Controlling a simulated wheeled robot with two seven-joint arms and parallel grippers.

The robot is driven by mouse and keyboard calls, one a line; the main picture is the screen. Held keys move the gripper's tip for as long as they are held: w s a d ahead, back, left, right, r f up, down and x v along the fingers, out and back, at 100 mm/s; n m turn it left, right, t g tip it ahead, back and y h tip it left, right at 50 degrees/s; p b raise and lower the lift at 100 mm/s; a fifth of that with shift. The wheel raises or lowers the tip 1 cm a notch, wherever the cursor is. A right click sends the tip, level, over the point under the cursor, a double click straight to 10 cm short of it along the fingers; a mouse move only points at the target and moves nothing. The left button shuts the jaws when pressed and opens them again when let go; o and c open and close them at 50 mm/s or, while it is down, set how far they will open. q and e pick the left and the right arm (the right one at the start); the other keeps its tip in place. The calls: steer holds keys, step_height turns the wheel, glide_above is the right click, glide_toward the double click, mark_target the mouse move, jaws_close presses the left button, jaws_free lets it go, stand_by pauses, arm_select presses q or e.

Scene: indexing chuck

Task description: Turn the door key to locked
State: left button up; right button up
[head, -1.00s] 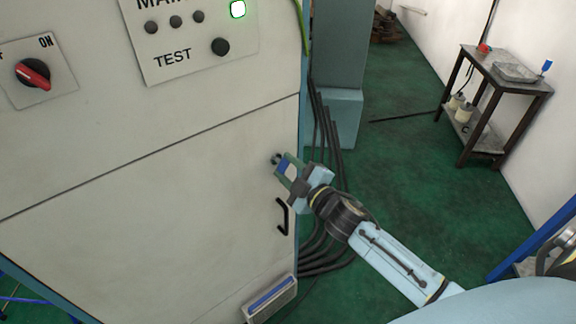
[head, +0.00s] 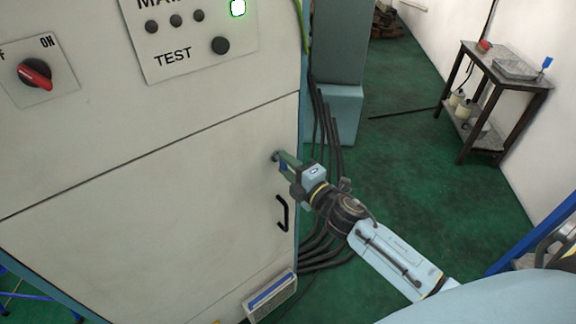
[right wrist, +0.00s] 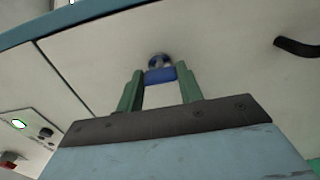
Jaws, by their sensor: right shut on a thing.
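The key (right wrist: 161,75) has a blue head and sits at the round metal lock (right wrist: 158,59) on the pale cabinet door (head: 150,215). My right gripper (head: 280,160) reaches the lock from the right in the head view. In the right wrist view its two green fingers (right wrist: 161,84) are shut on the key's blue head, one on each side. In the head view the fingers hide most of the key, and the lock (head: 275,156) shows just past the fingertips. My left gripper is in neither view.
A black door handle (head: 283,213) is just below the lock. A panel with buttons (head: 190,35) and a red rotary switch (head: 34,73) are above. Black cables (head: 325,150) run beside the cabinet. A metal side table (head: 500,80) stands at the right wall.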

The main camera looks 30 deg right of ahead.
stand_by(0.4)
steer(key=o, duration=1)
steer(key=s, duration=0.4)
steer(key=s+d, duration=0.1)
steer(key=s, duration=0.3)
steer(key=s+d+b, duration=0.1)
steer(key=s, duration=0.4)
steer(key=shift+s+d, duration=0.1)
steer(key=shift+d, duration=0.1)
